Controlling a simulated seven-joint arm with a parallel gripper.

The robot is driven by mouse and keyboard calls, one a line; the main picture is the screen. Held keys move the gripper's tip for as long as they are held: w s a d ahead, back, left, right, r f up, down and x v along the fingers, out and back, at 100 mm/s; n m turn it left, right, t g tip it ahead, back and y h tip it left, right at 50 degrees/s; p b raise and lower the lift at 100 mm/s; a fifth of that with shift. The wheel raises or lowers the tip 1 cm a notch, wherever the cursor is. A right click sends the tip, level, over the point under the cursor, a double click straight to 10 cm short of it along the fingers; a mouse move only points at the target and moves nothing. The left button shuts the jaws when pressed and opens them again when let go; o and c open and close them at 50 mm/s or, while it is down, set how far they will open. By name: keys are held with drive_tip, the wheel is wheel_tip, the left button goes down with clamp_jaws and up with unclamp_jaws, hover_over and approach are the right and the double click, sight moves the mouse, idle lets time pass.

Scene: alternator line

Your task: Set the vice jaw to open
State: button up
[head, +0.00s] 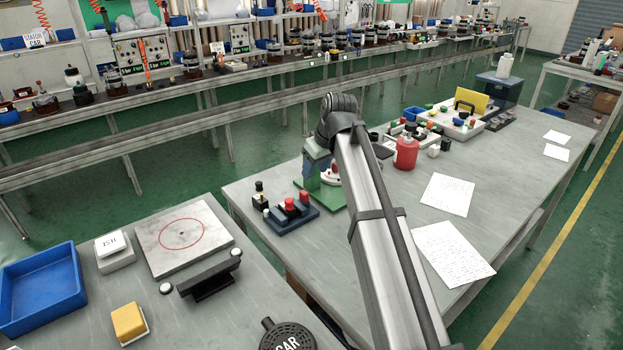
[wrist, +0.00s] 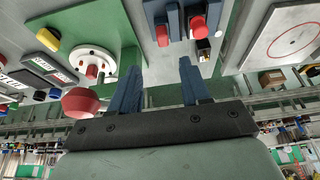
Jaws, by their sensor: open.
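A dark blue fixture (head: 292,216) with red knobs stands near the left end of the right-hand bench. In the wrist view, two blue bars with red knobs (wrist: 174,22) show at the top. They look like the vice, but I cannot tell for sure or read its jaw setting. My gripper (wrist: 159,64) is open, with nothing between its two blue fingers. The blue bars lie beyond the fingertips, apart from them. In the head view my arm partly hides the gripper, above a green plate (head: 327,198). A white disc with a red knob (wrist: 92,66) is on that plate.
A red container (head: 406,153) and several small parts stand to the right of my arm. Papers (head: 447,194) lie on the bench. On the nearer bench are a blue bin (head: 42,296), a plate with a red circle (head: 184,237) and a yellow block (head: 128,322).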

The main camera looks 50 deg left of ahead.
drive_tip(key=shift+v, duration=1.7)
